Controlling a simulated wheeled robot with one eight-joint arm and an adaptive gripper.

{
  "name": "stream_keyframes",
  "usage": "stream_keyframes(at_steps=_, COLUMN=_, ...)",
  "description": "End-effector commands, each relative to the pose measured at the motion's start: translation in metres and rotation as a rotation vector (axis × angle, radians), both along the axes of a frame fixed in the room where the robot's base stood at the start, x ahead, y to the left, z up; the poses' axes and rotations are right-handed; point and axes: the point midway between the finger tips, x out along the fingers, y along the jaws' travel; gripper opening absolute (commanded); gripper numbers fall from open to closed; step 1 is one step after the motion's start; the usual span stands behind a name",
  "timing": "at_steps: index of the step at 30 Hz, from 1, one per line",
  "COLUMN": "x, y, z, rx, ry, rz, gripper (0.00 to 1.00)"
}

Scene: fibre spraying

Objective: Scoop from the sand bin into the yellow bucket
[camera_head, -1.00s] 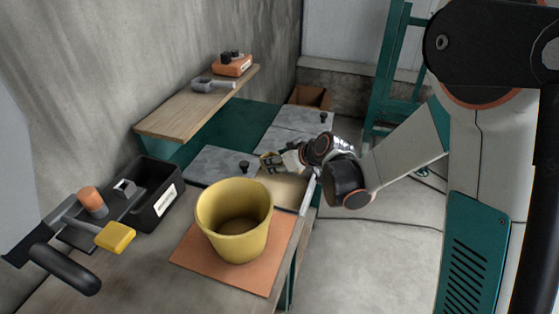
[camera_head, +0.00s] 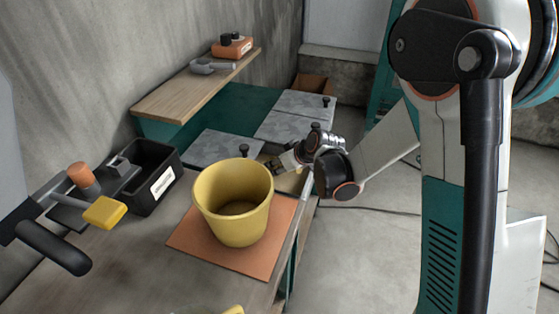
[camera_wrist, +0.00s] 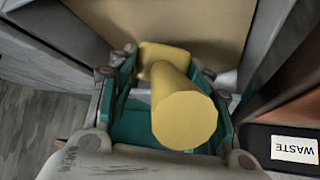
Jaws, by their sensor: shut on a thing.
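The yellow bucket (camera_head: 222,222) stands upright on an orange mat on the bench, with a brownish layer at its bottom. Beyond it is the sand bin (camera_head: 305,186), mostly hidden by the bucket and my arm. In the wrist view, tan sand (camera_wrist: 205,22) fills the top. My gripper (camera_head: 277,166) is over the bin. In the wrist view its teal fingers (camera_wrist: 168,112) are shut around the yellow handle of a scoop (camera_wrist: 184,118).
A black bin (camera_head: 160,205) labelled WASTE in the wrist view (camera_wrist: 262,143) stands left of the bucket. Grey lids (camera_head: 222,147) with black knobs lie behind. A wooden shelf (camera_head: 190,95) overhangs the back. A yellow-ended tool (camera_head: 104,212) is at left.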

Motion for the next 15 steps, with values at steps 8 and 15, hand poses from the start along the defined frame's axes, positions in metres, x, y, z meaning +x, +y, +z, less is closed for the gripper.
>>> stream_keyframes(at_steps=8, x=0.000, y=0.000, z=-0.028, rx=0.000, ry=0.000, rz=0.000, gripper=0.20)
stream_keyframes(at_steps=15, x=0.000, y=0.000, z=-0.042, rx=0.001, ry=0.000, rz=-0.001, gripper=0.20)
